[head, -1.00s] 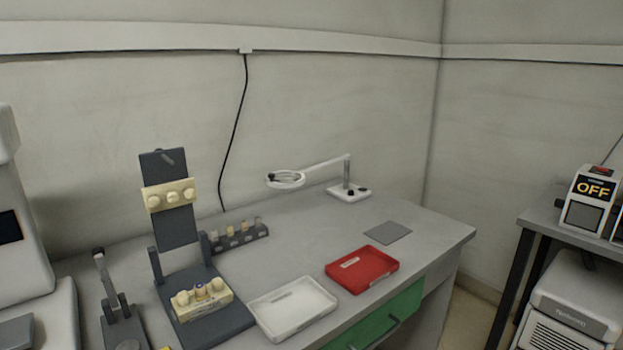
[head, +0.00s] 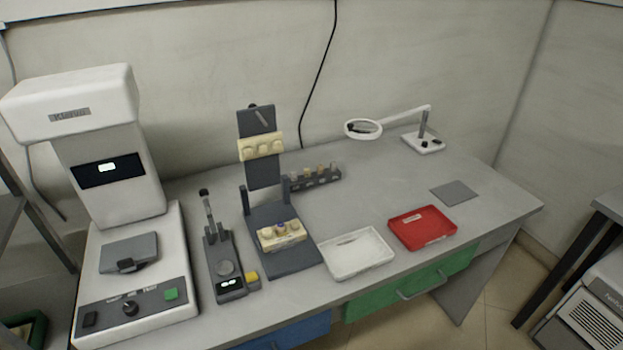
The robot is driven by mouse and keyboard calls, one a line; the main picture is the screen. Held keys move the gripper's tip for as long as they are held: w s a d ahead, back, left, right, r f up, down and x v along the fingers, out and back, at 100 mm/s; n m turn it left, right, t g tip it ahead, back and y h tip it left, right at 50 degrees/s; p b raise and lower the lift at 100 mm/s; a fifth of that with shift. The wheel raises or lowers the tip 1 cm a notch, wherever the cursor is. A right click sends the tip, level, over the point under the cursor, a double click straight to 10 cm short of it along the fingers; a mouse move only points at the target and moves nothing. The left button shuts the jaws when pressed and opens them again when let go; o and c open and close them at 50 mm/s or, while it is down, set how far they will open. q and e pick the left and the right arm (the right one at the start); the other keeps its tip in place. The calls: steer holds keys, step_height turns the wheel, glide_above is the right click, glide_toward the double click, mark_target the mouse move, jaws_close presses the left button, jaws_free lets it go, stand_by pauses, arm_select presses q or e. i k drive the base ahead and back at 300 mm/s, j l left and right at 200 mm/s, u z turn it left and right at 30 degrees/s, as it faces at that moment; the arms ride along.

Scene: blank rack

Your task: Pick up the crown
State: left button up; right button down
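No thing in view can be told for certain as the crown. Small tooth-like pieces sit on a cream model block (head: 281,235) on the base of a dark articulator stand (head: 262,180); one piece there has a bluish mark. A second cream block (head: 261,146) is fixed to the stand's upright plate. A dark rack (head: 315,180) behind it holds several small pieces, some pale and some yellowish. A white tray (head: 357,274) and a red tray (head: 422,245) lie at the front of the bench and look empty. Neither of my grippers is in view.
A large white machine (head: 130,262) stands at the bench's left end, with a dark lever device (head: 223,262) beside it. A ring magnifier lamp (head: 363,129) stands at the back right. A grey mat (head: 454,192) lies bare.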

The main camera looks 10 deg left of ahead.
mark_target(280, 227)
steer(key=i+l+u, duration=0.1)
steer(key=l+u, duration=0.15)
steer(key=u, duration=0.25)
steer(key=l+u, duration=0.25)
steer(key=u, duration=0.2)
steer(key=i, duration=0.05)
